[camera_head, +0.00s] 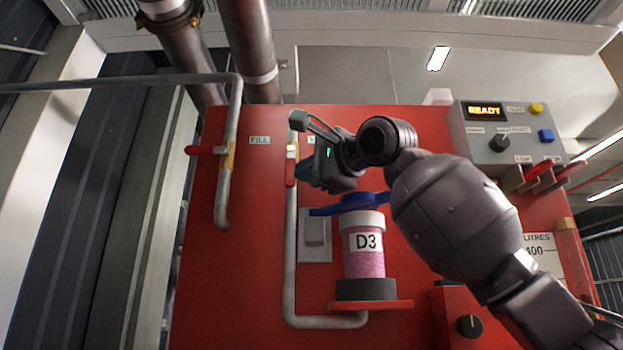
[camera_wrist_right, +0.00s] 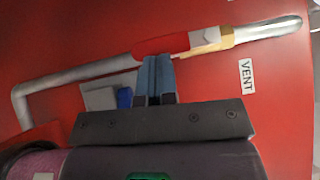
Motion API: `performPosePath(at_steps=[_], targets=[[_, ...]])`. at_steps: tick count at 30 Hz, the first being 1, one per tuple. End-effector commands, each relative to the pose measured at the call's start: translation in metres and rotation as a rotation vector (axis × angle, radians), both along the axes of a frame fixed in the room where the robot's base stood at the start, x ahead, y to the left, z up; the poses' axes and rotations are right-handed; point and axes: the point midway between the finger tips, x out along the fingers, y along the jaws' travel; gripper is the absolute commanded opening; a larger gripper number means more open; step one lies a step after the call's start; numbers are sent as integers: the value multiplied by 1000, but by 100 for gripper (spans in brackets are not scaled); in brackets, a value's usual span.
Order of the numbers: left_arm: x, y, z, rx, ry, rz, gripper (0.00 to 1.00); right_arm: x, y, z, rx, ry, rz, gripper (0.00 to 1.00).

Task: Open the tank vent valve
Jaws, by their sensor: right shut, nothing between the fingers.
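The tank vent valve has a red lever (camera_head: 291,172) on a grey vertical pipe (camera_head: 290,240) left of the D3 canister. The lever lies along the pipe, pointing down. In the right wrist view, the red lever (camera_wrist_right: 162,46) lies in line with the pipe (camera_wrist_right: 75,78), beside a brass valve body (camera_wrist_right: 210,52) and the VENT label (camera_wrist_right: 246,76). My right gripper (camera_head: 301,171) is shut and empty, with its fingertips at the lever. In the wrist view, the fingers (camera_wrist_right: 155,62) meet the lever's lower edge; contact is unclear. My left gripper is out of view.
The FILL valve's red lever (camera_head: 203,150) sticks out sideways at left. A control box (camera_head: 505,135) with a READY display is at upper right. The red panel (camera_head: 250,200) between the pipes is clear.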

Motion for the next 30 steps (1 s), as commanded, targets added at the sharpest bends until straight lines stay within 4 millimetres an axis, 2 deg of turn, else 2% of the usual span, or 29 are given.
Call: performPosePath(at_steps=[5,19,23,30], targets=[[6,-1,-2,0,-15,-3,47,1,5,-3,42,2,4,0],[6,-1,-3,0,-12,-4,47,-2,3,-3,45,1,6,0],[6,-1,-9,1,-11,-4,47,-12,-7,-5,45,1,5,0],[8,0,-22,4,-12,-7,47,-41,-41,-10,47,0,1,0]])
